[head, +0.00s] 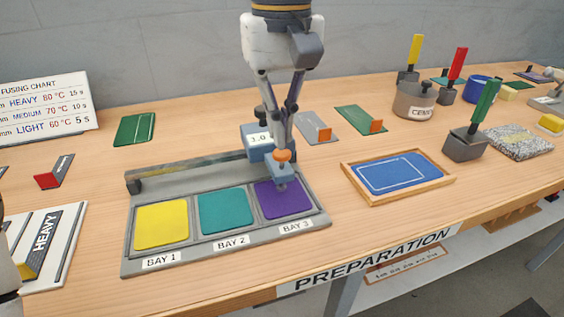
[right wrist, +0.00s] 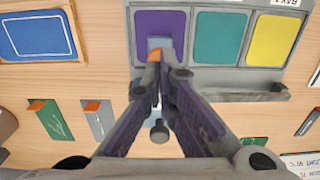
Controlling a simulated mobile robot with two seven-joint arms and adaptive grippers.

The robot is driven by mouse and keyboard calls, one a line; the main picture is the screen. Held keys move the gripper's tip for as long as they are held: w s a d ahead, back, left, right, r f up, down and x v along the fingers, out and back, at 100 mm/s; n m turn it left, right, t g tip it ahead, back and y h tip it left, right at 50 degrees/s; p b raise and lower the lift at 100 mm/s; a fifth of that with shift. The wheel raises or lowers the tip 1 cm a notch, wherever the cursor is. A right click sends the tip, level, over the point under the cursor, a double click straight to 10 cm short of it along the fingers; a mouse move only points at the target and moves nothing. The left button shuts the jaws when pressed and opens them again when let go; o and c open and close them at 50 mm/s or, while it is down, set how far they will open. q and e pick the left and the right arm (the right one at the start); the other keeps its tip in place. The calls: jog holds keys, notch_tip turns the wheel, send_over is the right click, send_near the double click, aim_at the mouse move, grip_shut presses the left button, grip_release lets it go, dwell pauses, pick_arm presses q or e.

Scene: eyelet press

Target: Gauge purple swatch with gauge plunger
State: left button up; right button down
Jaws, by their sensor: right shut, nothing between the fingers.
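The purple swatch (head: 290,207) lies flat in Bay 3 of the grey tray (head: 225,258); it also shows in the right wrist view (right wrist: 144,30). A blue gauge (head: 258,142) with a readout that looks like 1.0 stands behind it, and its front part reaches over the swatch's far edge. The orange plunger knob (head: 283,155) is on top of that front part. My right gripper (head: 285,146) is shut and empty, its fingertips at the knob from above, seemingly touching it. In the right wrist view the fingers hide much of the gauge. My left gripper is not visible.
A yellow swatch (head: 161,224) lies in Bay 1 and a teal swatch (head: 225,210) in Bay 2. A blue wood-framed board (head: 399,174) lies to the right. Grey and green cards with orange tabs lie behind. A container and upright coloured handles stand at the back right.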

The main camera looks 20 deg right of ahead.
aim_at(282, 152)
jog(key=shift+f, duration=1.85)
jog(key=shift+r, duration=0.1)
jog(key=shift+r, duration=3.5)
